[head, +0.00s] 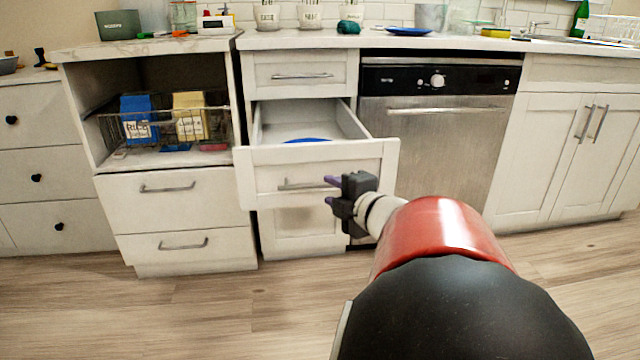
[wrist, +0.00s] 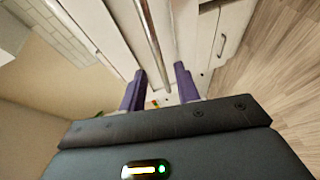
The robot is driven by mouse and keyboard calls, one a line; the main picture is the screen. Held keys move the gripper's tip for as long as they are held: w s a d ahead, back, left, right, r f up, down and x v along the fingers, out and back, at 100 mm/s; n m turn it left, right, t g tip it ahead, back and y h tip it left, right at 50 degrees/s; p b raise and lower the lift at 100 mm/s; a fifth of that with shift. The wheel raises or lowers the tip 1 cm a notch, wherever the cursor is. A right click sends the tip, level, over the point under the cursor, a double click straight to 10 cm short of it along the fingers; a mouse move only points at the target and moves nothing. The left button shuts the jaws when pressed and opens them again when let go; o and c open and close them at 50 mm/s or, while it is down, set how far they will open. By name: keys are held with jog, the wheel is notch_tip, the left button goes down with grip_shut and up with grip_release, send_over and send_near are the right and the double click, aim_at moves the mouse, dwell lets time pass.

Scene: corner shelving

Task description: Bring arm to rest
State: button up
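My gripper (head: 330,191) is in front of the pulled-out white drawer (head: 360,162), close to the drawer's bar handle (head: 300,184). In the wrist view my gripper (wrist: 156,85) has its two purple fingers spread apart, with the metal handle (wrist: 152,40) showing between and beyond them. Nothing is held. Whether a finger touches the handle is unclear. My arm reaches forward from the lower right of the head view. A blue item (head: 308,140) lies inside the open drawer, mostly hidden by its front.
A dishwasher (head: 430,140) stands right of the open drawer. Shut drawers (head: 180,205) and an open shelf with a wire basket (head: 110,125) are to the left. The countertop (head: 420,41) holds jars and a blue plate (head: 408,31). The wooden floor (head: 220,310) at the lower left is clear.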

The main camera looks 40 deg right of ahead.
jog(key=shift+v, duration=1.25)
jog(key=w+a+r+m+g+h+p, duration=0.2)
jog(key=a+r+m+g+h+p, duration=0.25)
jog(key=m, duration=0.45)
jog(key=s+a+f+m+g+y+p, duration=0.1)
jog(key=s+a+m+g+y+p, duration=0.1)
jog(key=s+a, duration=0.2)
jog(key=s+a+f+m+g+y+p, duration=0.1)
jog(key=s+a, duration=0.3)
jog(key=a, duration=0.6)
jog(key=s+a+f+m+g+y+p, duration=0.1)
jog(key=s+a+m+g+y+p, duration=0.1)
jog(key=a, duration=0.6)
jog(key=shift+s+m+g+y+p, duration=0.4)
jog(key=shift+s+m+y, duration=0.3)
jog(key=shift+s+y, duration=0.45)
